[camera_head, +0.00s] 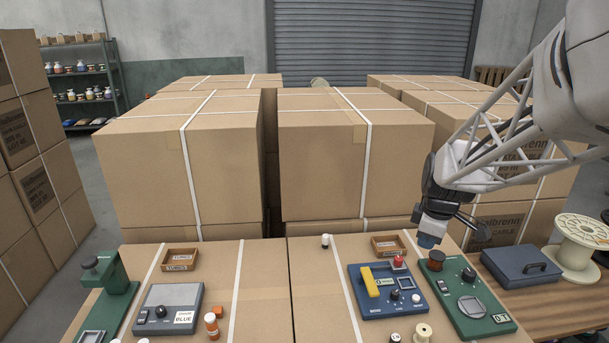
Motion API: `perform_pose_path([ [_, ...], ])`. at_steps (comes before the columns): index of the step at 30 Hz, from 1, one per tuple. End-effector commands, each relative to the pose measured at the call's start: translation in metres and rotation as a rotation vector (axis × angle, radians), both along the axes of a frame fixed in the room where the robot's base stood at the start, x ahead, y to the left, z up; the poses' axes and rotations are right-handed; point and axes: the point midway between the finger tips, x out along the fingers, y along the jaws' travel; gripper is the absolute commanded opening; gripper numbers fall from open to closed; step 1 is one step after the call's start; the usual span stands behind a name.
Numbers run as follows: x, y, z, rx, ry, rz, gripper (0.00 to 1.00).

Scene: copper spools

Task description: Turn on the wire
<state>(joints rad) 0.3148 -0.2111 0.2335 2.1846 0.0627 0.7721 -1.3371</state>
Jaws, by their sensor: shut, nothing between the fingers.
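My gripper (428,240) is shut and empty, pointing down above the back edge of the boxes at right. It is above and just left of a green device (465,300), which carries a dark copper-brown spool (436,260), a dark knob (468,274) and a grey plate. Left of it is a blue device (388,292) with a yellow bar (370,282), a red button (398,261), a dark knob and a white knob. A pale spool (422,332) stands in front of the blue device. I cannot tell which part is the wire's switch.
A grey device (168,308) labelled BLUE, an orange bottle (211,325) and a green stand (109,285) are at left. Small trays (180,260) (388,246) sit at the back. A dark case (521,267) and large spool (578,246) are at right. The middle is mostly clear.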

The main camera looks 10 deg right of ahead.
Motion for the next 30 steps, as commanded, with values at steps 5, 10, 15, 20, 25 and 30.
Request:
perform_pose_path([
  [5,0.030,-0.042,-0.026,-0.022,0.013,0.155,0.00],
  [10,0.054,-0.083,-0.053,-0.045,0.022,0.310,0.00],
  [15,0.071,-0.120,-0.081,-0.063,0.028,0.452,0.00],
  [20,0.080,-0.144,-0.098,-0.076,0.030,0.542,0.00],
  [25,0.084,-0.154,-0.106,-0.082,0.031,0.581,0.00],
  [30,0.084,-0.155,-0.106,-0.082,0.031,0.585,0.00],
])
